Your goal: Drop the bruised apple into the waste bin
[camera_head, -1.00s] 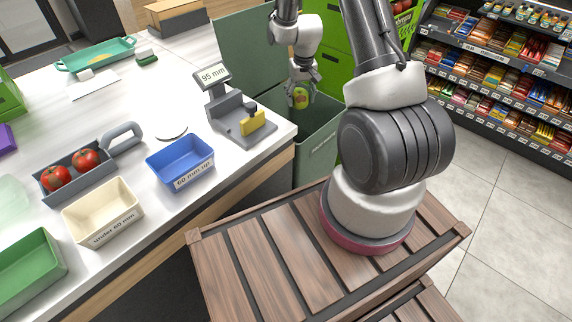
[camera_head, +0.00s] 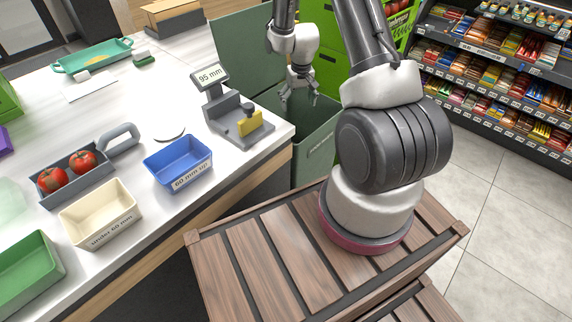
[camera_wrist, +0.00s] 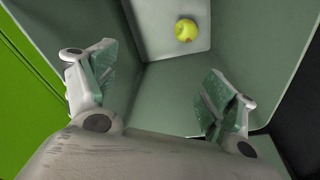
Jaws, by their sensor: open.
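The bruised apple (camera_wrist: 186,30) is yellow-green with a reddish-brown patch low on its side. In the wrist view it lies inside the grey-green waste bin (camera_wrist: 262,75), on the pale bottom, apart from my gripper. My gripper (camera_wrist: 158,88) is open and empty, with its fingers spread wide above the bin. In the head view my gripper (camera_head: 299,97) hangs over the mouth of the waste bin (camera_head: 312,160), beside the counter. The apple is hidden in the head view.
A grey gauge reading 95 mm (camera_head: 211,77) stands at the counter's corner, close to the bin. A blue box (camera_head: 180,165), a cream box (camera_head: 98,216) and a grey tray (camera_head: 50,200) with two tomatoes stand on the counter. Green crates (camera_head: 333,70) stand behind the bin.

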